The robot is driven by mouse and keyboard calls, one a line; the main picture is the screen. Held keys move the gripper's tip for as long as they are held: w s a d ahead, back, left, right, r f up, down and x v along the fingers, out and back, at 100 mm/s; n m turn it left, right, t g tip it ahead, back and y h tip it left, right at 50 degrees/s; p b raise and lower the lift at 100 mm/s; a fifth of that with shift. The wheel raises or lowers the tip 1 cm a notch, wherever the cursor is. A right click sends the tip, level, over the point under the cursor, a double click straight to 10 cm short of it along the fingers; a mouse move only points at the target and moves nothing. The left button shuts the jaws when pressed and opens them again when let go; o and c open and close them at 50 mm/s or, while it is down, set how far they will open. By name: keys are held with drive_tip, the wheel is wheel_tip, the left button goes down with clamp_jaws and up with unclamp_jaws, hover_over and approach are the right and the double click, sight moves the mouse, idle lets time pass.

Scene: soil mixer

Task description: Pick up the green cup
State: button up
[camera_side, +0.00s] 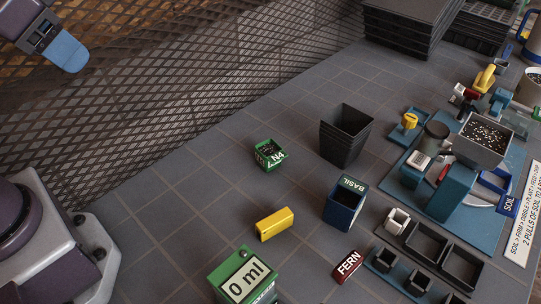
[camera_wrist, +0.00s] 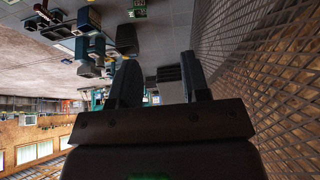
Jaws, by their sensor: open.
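A small square green cup (camera_side: 270,155) with white markings stands upright on the tiled table, left of a stack of black pots. A green object, seemingly this cup (camera_wrist: 138,8), shows at the top edge of the wrist view, cut off by the frame. My gripper (camera_side: 68,52) is high at the upper left of the side view, well away from the cup. In the wrist view my gripper (camera_wrist: 160,72) has its two dark fingers apart, with nothing held between them.
Black pots (camera_side: 345,138) stand right of the cup. The soil mixer (camera_side: 453,180) is at right. A mesh wall (camera_side: 200,95) runs behind the cup.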

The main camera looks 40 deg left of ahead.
drive_tip(key=o, duration=1.1)
drive_tip(key=shift+w, duration=0.1)
drive_tip(key=m+t+y, duration=0.2)
drive_tip(key=m+t, duration=0.5)
drive_tip(key=m, duration=1.5)
hover_over(262, 156)
drive_tip(key=s+a, duration=0.4)
drive_tip(key=a, duration=0.1)
wheel_tip(262, 156, down, 23)
drive_tip(key=d+f+m+t+h, duration=0.1)
drive_tip(key=f+m+h, duration=0.1)
drive_tip(key=m, duration=0.3)
drive_tip(key=s+d+f+m+t+h, duration=0.1)
drive_tip(key=f+m+t+h, duration=0.1)
drive_tip(key=f+m, duration=0.2)
drive_tip(key=d+f+m+t+h, duration=0.1)
drive_tip(key=f+m+t, duration=0.1)
drive_tip(key=m, duration=0.5)
drive_tip(key=shift+s+d+f+h, duration=0.15)
drive_tip(key=shift+d+f+h, duration=0.25)
drive_tip(key=shift+f, duration=0.05)
drive_tip(key=shift+w+d+f, duration=0.1)
drive_tip(key=shift+w+f, duration=0.05)
drive_tip(key=shift+w, duration=0.25)
drive_tip(key=shift+w+d+f, duration=0.1)
drive_tip(key=shift+w+f, duration=0.05)
drive_tip(key=shift+w, duration=0.25)
drive_tip(key=shift+x, duration=2.95)
